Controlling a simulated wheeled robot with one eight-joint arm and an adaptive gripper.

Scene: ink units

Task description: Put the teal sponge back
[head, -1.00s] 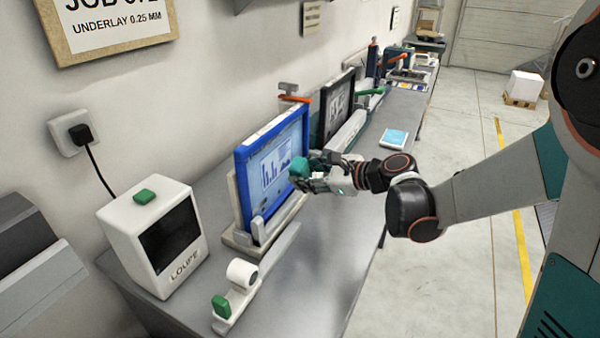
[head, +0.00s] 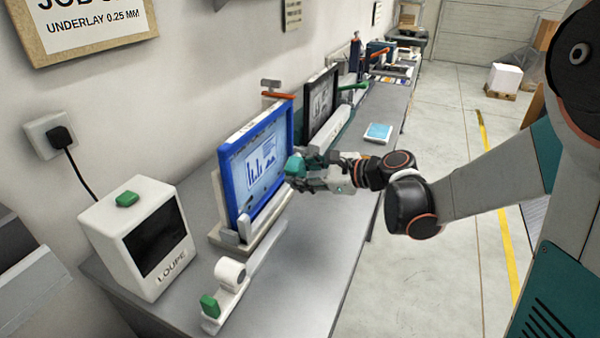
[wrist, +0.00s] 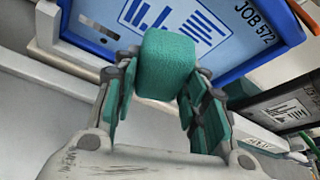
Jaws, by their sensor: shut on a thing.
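The teal sponge (head: 295,166) is held at the tips of my gripper (head: 308,168), in front of the blue-framed panel (head: 285,124). In the wrist view the sponge (wrist: 166,64) sits between the two fingers of my gripper (wrist: 160,85), which are shut on it. The panel (wrist: 100,31) fills the top of that view, with a bar chart and "JOB 572" on it. I cannot tell whether the sponge touches the panel. The panel stands upright in a pale holder (head: 222,236) on the bench.
A white LOUPE box (head: 120,215) with a green button stands at the left. A small device with a white roll (head: 230,272) is at the bench front. A dark-framed panel (head: 326,95) stands behind. A blue and white pad (head: 378,132) lies flat. Grey bench surface (head: 315,245) is clear in front.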

